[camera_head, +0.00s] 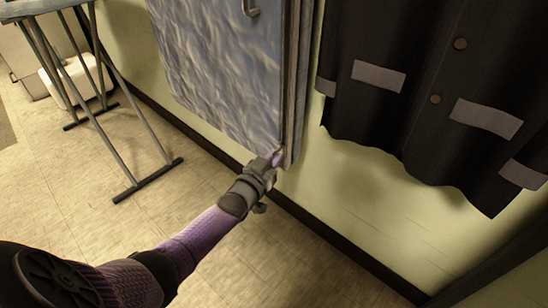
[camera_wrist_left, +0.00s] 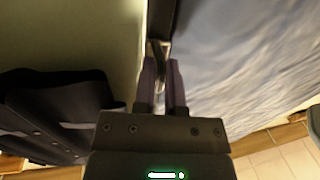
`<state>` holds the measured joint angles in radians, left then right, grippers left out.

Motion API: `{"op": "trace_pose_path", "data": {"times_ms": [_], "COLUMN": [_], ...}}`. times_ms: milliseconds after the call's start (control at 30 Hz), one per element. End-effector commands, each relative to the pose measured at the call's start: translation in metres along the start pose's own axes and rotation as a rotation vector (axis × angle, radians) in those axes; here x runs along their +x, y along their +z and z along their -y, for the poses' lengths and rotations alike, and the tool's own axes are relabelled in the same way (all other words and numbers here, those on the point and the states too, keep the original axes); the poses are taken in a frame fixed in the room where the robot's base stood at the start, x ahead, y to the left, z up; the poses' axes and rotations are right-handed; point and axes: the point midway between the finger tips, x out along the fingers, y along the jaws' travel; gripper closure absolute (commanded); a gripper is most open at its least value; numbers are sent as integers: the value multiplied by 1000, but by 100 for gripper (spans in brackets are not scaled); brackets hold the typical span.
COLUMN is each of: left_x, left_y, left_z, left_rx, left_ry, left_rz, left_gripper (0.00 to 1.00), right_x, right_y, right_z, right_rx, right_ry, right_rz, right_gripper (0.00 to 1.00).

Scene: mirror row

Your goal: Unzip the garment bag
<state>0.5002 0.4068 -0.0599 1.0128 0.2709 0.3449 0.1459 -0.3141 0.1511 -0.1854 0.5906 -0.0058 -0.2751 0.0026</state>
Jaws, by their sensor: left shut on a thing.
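The garment bag (camera_head: 222,70) hangs against the wall as a crinkled blue-grey panel, with a dark strip along its right edge in the head view. It also fills the right side of the left wrist view (camera_wrist_left: 240,60). My left gripper (camera_head: 276,158) is at the bag's lower right corner. In the left wrist view its two fingers (camera_wrist_left: 161,85) are closed around a small metallic zipper pull (camera_wrist_left: 158,50), beside the bag's edge. The fingers partly hide the pull. My right gripper is not in view.
A dark jacket (camera_head: 430,90) with grey pocket flaps hangs to the right of the bag. A metal-legged stand (camera_head: 95,90) is at the left, with a white box (camera_head: 75,75) behind it. The tiled floor (camera_head: 90,220) between the stand and my arm is clear.

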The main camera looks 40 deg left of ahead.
Motion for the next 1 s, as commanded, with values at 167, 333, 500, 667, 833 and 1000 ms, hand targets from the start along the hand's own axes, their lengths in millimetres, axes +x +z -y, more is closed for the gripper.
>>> {"op": "trace_pose_path", "data": {"times_ms": [167,333,500,667,833,1000], "left_x": [-2,-2,-2,-22,-62,-93], "left_y": [7,5,4,-3,-4,0], "left_z": [0,0,0,-1,0,0], "left_rx": [1,0,0,-2,-1,1], "left_ry": [0,0,0,1,0,0], "left_rz": [19,14,11,10,10,12], "left_gripper": [68,56,56,56,56,56], "right_x": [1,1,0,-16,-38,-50], "right_y": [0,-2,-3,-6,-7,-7], "right_z": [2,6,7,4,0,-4], "right_rx": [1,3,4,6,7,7], "right_ry": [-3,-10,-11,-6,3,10], "right_rz": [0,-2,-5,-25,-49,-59], "right_gripper": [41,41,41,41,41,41]}}
